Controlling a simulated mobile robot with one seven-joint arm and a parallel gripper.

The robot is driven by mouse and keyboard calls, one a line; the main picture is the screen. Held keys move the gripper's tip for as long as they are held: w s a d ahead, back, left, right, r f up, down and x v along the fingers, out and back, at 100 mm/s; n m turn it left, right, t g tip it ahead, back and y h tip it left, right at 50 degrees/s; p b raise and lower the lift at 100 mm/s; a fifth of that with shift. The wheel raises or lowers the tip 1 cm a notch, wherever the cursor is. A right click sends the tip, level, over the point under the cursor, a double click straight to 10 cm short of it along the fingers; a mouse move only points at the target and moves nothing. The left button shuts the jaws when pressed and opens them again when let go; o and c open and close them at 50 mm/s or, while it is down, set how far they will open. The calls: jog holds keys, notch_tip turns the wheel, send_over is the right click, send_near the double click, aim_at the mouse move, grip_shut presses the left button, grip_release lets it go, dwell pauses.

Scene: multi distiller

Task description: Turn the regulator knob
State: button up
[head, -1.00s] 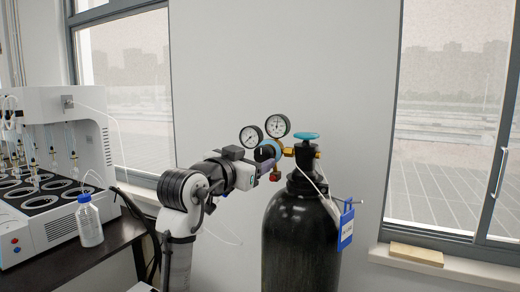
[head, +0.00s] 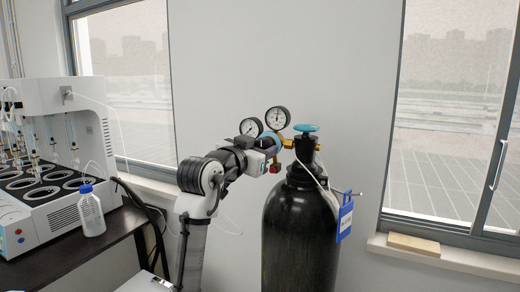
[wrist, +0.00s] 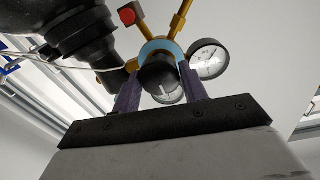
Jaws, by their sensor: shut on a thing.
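The regulator is mounted at the top of a black gas cylinder (head: 300,235). Its dark round knob (wrist: 157,74), with a light blue body (wrist: 160,47) behind it, sits between my two purple fingers in the wrist view. My gripper (wrist: 160,85) is shut on the knob, one finger on each side. In the head view my gripper (head: 268,148) reaches the regulator from the left and mostly hides the knob. Two round gauges with white faces stand above it, a right gauge (head: 278,118) and a left gauge (head: 251,128).
A blue-green valve handwheel (head: 306,128) tops the cylinder, just right of the regulator. A blue tag (head: 345,221) hangs at the cylinder's right. A white distiller (head: 70,130) and a blue-capped bottle (head: 91,212) stand on the dark table at left.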

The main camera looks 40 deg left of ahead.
jog(key=shift+m+b, duration=0.3)
jog(key=shift+m, duration=0.1)
jog(key=shift+d+f+m+g+y+b, duration=0.2)
jog(key=shift+m+b, duration=1.35)
jog(key=shift+m, duration=3.4)
jog(key=shift+a+r+m+g+y+b, duration=0.1)
jog(key=shift+m+g+y+b, duration=0.3)
jog(key=shift+m+b, duration=2.85)
jog(key=m+p, duration=0.3)
jog(key=shift+m, duration=0.4)
